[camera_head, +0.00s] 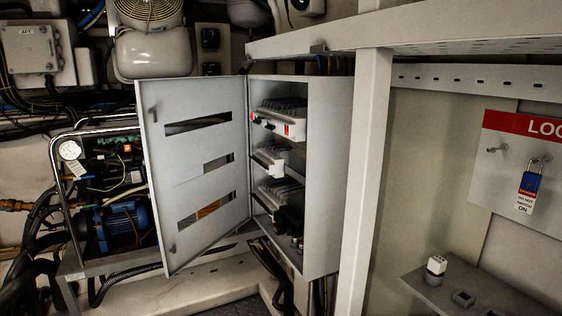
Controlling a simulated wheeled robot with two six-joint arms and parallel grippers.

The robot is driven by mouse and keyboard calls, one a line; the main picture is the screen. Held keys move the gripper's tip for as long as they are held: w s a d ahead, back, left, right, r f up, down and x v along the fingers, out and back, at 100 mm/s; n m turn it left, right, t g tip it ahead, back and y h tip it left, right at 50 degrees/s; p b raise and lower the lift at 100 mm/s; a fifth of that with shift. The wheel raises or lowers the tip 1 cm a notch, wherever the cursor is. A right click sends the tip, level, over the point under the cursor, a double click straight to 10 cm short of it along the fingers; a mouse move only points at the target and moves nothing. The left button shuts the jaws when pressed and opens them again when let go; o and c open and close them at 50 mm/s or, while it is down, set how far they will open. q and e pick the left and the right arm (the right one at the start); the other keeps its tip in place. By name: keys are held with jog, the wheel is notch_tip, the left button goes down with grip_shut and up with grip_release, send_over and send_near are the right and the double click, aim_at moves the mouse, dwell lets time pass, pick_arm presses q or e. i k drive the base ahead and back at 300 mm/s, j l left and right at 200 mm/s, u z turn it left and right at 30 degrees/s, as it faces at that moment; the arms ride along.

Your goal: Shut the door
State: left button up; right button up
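A grey cabinet door (200,230) with several rectangular slots stands wide open, swung out to the left of its cabinet (335,180). It is hinged along the cabinet's left front edge. A small dark latch shows near the top of its free left edge, and another near the bottom. Inside the open cabinet, rows of white switchgear (278,122) with red parts sit on several levels. Neither of my grippers is in view.
A pale upright post (366,180) stands just right of the cabinet, under an overhead beam. A blue motor (122,224) and piping with a gauge (70,150) stand left of the door. A lockout board (500,180) with a blue padlock (530,181) and a grey shelf (490,296) are at right.

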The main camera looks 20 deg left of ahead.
aim_at(179, 188)
jog(key=j+z, duration=0.1)
jog(key=j, duration=0.6)
jog(key=j+z, duration=0.1)
jog(key=j, duration=0.6)
jog(key=k+j+z, duration=0.1)
jog(key=j, duration=0.55)
jog(key=k+j+z, duration=0.1)
jog(key=j, duration=0.6)
